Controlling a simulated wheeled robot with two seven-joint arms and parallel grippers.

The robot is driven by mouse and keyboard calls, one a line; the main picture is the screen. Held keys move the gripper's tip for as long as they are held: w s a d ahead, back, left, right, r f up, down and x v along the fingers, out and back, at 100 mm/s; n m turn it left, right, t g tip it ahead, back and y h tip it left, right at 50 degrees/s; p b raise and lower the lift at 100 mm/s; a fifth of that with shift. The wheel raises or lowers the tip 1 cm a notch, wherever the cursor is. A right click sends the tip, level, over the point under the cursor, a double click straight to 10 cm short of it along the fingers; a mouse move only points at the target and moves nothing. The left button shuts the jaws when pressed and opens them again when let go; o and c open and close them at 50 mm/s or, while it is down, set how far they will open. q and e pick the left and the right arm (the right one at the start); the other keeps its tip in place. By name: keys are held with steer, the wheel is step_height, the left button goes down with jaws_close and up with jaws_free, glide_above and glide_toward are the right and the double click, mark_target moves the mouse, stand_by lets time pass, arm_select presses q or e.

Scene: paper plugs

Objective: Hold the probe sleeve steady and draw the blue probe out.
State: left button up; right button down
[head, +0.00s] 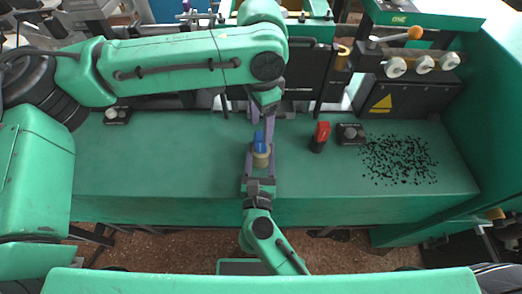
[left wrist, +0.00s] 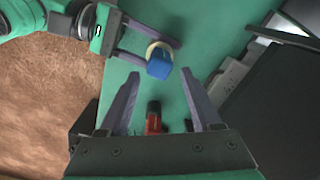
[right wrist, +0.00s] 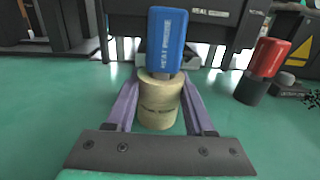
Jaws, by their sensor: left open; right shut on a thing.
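The blue probe (head: 259,141) stands upright in the tan, cylindrical probe sleeve (head: 262,159) on the green bench. In the right wrist view the blue probe (right wrist: 166,40) shows pale lettering and rises out of the sleeve (right wrist: 159,103). My right gripper (right wrist: 160,110) is shut on the sleeve, one purple finger on each side. My left gripper (left wrist: 164,82) is open and empty. In the left wrist view the blue probe (left wrist: 160,65) lies just beyond its fingertips, slightly left of centre. The probe's lower end is hidden inside the sleeve.
A red-topped plug in a black base (head: 320,136) stands right of the sleeve, beside a small dark box with a knob (head: 350,133). Black bits (head: 399,160) are scattered further right. Machine panels line the bench's back. The bench's left part is mostly clear.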

mark_target(261, 135)
arm_select(q)
steer(key=shift+f, duration=1.55)
jaws_close()
